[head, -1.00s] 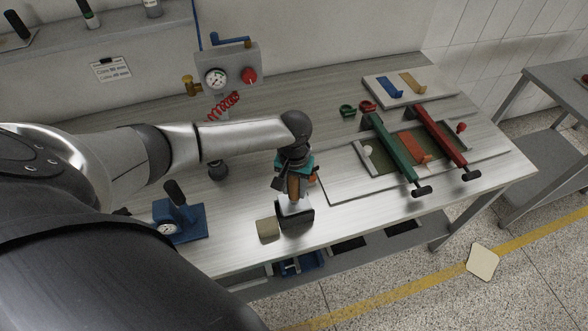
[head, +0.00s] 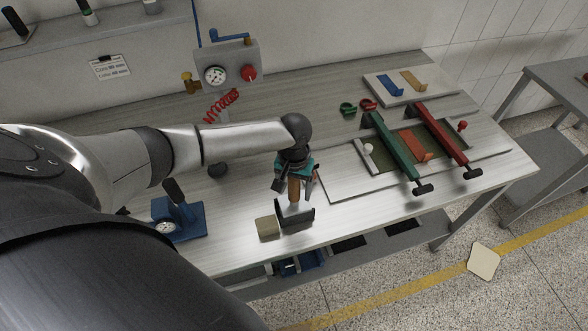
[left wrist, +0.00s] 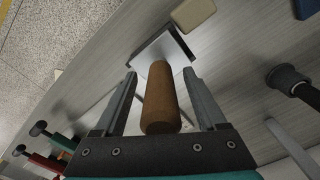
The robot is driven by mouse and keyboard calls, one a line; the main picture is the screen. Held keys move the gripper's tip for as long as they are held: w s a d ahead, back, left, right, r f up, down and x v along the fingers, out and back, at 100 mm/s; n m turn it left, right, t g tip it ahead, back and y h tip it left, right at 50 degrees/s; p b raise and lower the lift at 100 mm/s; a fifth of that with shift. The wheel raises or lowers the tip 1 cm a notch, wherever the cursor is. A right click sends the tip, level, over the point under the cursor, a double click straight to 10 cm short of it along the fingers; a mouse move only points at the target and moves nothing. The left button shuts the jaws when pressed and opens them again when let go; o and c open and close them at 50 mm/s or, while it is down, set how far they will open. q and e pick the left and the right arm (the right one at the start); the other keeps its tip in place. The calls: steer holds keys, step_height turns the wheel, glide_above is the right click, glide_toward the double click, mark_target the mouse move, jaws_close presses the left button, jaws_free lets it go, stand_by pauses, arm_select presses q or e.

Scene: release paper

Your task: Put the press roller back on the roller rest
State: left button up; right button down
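The press roller's brown wooden handle (head: 294,189) stands roughly upright at the roller rest (head: 296,217), a dark bracket with raised plates near the table's front edge. The roller's lower part is hard to make out. In the left wrist view the handle (left wrist: 160,98) points toward the camera, with the rest's pale metal plate (left wrist: 160,50) beyond it. My left gripper (head: 296,190) is above the rest with its fingers open. They stand on either side of the handle (left wrist: 160,75), with gaps showing on both sides. My right gripper is not in view.
A beige block (head: 267,228) sits just left of the rest. A blue device with a gauge (head: 180,220) stands further left. A framed plate with green (head: 392,148) and red (head: 440,135) bars lies to the right. The gauge box (head: 228,65) is behind.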

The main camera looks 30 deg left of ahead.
arm_select(q)
step_height(320, 180, up, 15)
steer(key=shift+r+p, duration=0.1)
steer(key=shift+p, duration=0.35)
stand_by(0.3)
stand_by(0.3)
